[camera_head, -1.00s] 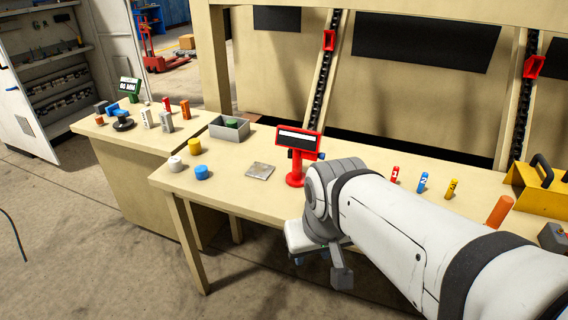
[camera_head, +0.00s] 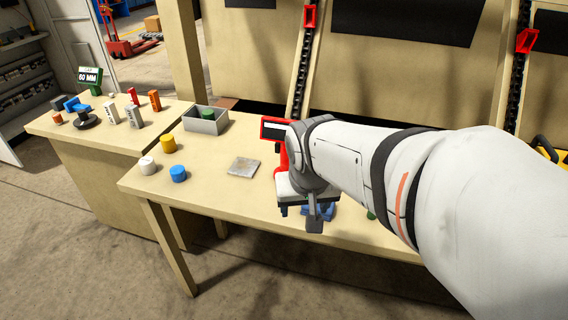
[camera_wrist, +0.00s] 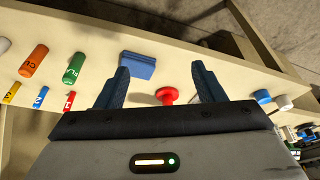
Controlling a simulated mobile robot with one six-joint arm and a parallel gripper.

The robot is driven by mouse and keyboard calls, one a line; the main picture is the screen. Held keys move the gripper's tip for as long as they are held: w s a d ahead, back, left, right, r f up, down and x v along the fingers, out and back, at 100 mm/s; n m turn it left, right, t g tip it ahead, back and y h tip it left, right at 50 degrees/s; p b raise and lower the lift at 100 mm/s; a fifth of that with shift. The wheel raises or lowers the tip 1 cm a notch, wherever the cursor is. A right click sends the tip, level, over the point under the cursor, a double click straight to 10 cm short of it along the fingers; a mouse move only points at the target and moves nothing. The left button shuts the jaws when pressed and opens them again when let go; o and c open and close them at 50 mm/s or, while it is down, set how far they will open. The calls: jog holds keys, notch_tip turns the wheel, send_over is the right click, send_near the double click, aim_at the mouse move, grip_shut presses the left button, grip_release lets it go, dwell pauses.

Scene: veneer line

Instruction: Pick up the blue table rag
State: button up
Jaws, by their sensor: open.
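The blue table rag (camera_wrist: 138,65) shows in the wrist view as a flat folded block on the table, near the table edge and just left of centre. In the head view only a blue part of it (camera_head: 325,211) shows, mostly hidden behind my arm. My gripper (camera_wrist: 160,69) is open and empty. Its dark blue fingers stand apart, with the rag beyond and near the left finger in the picture. I see no contact between them. In the head view my gripper is largely hidden by its own wrist.
A red stand (camera_wrist: 167,95) is close beside the rag, between the fingers in the picture. A metal plate (camera_head: 243,167), a blue cylinder (camera_head: 178,173) and a grey bin (camera_head: 206,121) are further left.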

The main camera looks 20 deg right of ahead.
aim_at(318, 207)
jog(key=o, duration=0.8)
jog(key=w+d+f+m+h+b, duration=0.1)
jog(key=w+d+f+m+b, duration=0.3)
jog(key=w+d+f, duration=0.5)
notch_tip(318, 207, down, 2)
jog(key=w+m, duration=0.1)
jog(key=w, duration=0.1)
jog(key=shift+w+d+f+h, duration=0.15)
jog(key=shift+w+d+h, duration=0.15)
jog(key=shift+h, duration=0.1)
jog(key=shift+w+a+x, duration=0.1)
jog(key=shift+w+x, duration=0.05)
jog(key=shift+x, duration=1.1)
jog(key=shift+w+a+x, duration=0.1)
jog(key=shift+w+x, duration=0.05)
jog(key=shift+x, duration=1.15)
jog(key=shift+w+x, duration=0.15)
jog(key=shift+x, duration=1.1)
